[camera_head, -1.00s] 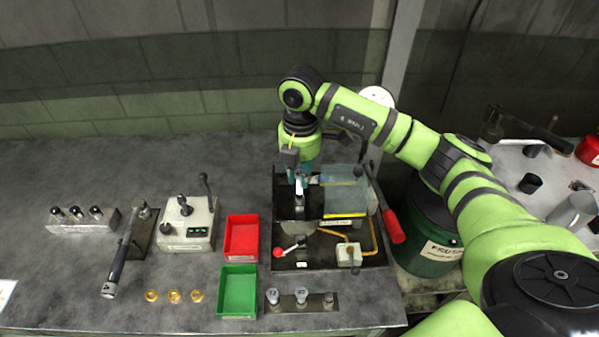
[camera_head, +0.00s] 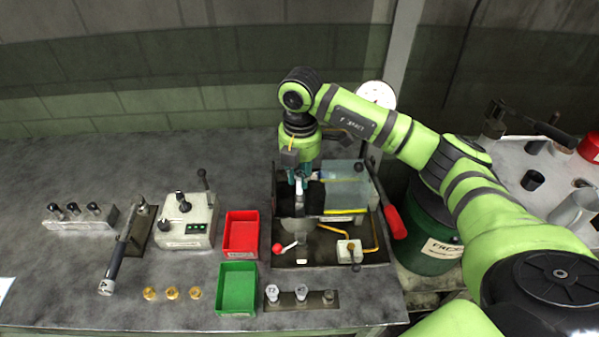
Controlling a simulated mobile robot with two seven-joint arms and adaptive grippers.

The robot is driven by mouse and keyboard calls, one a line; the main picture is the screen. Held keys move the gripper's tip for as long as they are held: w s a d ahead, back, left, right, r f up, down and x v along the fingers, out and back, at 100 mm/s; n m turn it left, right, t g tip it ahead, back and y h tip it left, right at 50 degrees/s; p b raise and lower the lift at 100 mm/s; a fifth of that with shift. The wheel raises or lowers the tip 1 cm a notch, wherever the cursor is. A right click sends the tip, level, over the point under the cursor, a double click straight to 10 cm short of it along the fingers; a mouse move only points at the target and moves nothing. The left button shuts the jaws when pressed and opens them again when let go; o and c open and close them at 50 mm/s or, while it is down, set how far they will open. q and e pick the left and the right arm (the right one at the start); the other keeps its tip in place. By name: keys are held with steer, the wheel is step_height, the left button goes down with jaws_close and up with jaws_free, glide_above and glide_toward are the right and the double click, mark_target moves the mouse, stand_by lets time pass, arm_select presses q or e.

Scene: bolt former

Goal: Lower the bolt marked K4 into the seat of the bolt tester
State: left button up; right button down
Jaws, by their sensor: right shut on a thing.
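My right gripper (camera_head: 300,181) points down inside the dark-framed machine right of centre. It is shut on a small grey piece (camera_head: 299,190), which appears to be a bolt. The piece is upright, above the machine's grey block. Its marking cannot be read, and I cannot tell whether it touches the block. A grey box with a green display, knob and lever (camera_head: 187,222) stands left of the red tray. I cannot tell for certain which device is the bolt tester, and no seat shows clearly. My left gripper is not in view.
A clear guard (camera_head: 345,192) and red handle (camera_head: 393,216) flank the gripper's right. Red (camera_head: 241,235) and green (camera_head: 237,290) trays stand left of the machine. A rack with labelled bolts (camera_head: 316,300) sits in front. The back left of the bench is clear.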

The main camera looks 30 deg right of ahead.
steer(key=shift+f+b, duration=1.2)
steer(key=shift+f, duration=0.55)
steer(key=c, duration=1)
jaws_free()
steer(key=shift+c, duration=0.2)
step_height(320, 180, up, 12)
steer(key=shift+r, duration=0.1)
